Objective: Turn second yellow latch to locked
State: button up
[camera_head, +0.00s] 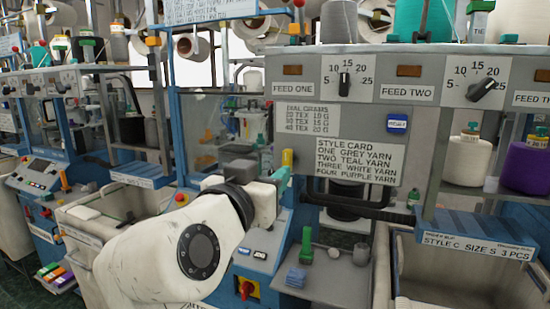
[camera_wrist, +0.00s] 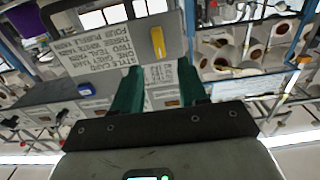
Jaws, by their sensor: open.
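A yellow latch (camera_head: 287,159) stands about upright at the left edge of the grey machine panel, beside the style card. In the wrist view the yellow latch (camera_wrist: 158,42) shows on a grey plate, just beyond my fingertips and roughly in line with the gap between them. My gripper (camera_head: 281,177) is just below the latch in the head view and partly hidden by my white wrist. In the wrist view its two green fingers (camera_wrist: 160,72) are spread apart with nothing between them. I cannot tell from the views whether this is the second latch.
The style card (camera_head: 358,160) and feed dials (camera_head: 345,84) are right of the latch. A black handle bar (camera_head: 345,207) runs below the card. A grey shelf (camera_head: 335,287) holds a green piece (camera_head: 306,244) and small parts. A bin (camera_head: 455,265) stands at lower right.

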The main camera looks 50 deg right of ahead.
aim_at(286, 161)
jog(key=p+x, duration=0.2)
jog(key=x, duration=0.6)
jog(key=shift+d+f, duration=0.1)
jog(key=shift+d, duration=0.05)
jog(key=shift+c, duration=0.3)
grip_shut()
